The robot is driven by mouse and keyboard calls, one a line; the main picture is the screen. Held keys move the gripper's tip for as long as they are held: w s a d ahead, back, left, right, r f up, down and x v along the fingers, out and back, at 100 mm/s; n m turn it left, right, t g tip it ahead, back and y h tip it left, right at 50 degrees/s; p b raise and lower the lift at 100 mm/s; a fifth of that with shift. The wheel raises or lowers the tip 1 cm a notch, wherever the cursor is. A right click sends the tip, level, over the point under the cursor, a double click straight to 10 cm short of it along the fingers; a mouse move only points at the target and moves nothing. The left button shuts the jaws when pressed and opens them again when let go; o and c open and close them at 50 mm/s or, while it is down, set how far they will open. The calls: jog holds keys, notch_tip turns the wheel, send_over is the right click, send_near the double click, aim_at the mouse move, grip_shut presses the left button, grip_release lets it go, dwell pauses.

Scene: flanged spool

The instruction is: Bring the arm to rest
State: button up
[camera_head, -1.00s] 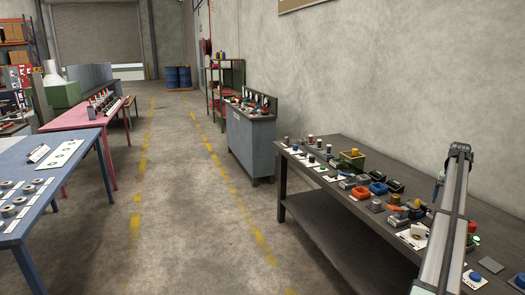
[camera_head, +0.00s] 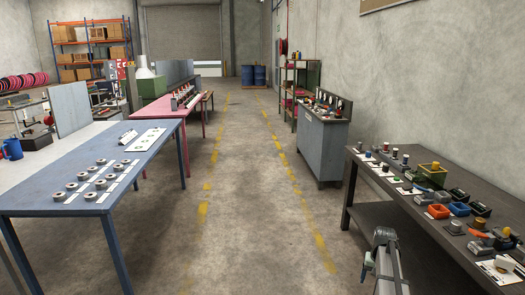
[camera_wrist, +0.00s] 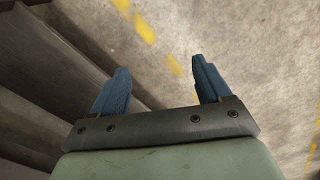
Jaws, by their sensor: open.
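My gripper shows in the wrist view (camera_wrist: 158,88), with two blue fingers spread well apart and nothing between them. Bare concrete floor with yellow marks lies beyond the fingertips. In the head view a grey link of my arm stands at the lower right, in front of the dark table; the fingers cannot be made out there. Several grey flanged spools (camera_head: 83,176) stand on white strips on the blue table (camera_head: 40,196) at the left, far from my arm.
A pink table (camera_head: 170,112) is behind the blue one. The aisle floor (camera_head: 245,200) between is clear.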

jog(key=s+a+f+n, duration=0.25)
jog(key=s+a, duration=0.25)
jog(key=a, duration=0.6)
jog(key=s+a+f+n, duration=0.1)
jog(key=s+a+f, duration=0.4)
jog(key=a, duration=0.5)
jog(key=s+a+f+n, duration=0.25)
jog(key=s+a, duration=0.35)
jog(key=a, duration=0.5)
jog(key=s+f+g, duration=0.3)
jog(key=s+f, duration=0.7)
jog(key=s, duration=0.4)
jog(key=s+f+g, duration=0.3)
jog(key=s+f, duration=0.7)
jog(key=s, duration=0.5)
jog(key=shift+s+f+m+g, duration=0.25)
jog(key=shift+m+g, duration=0.05)
jog(key=shift+g, duration=0.1)
jog(key=shift+d, duration=0.1)
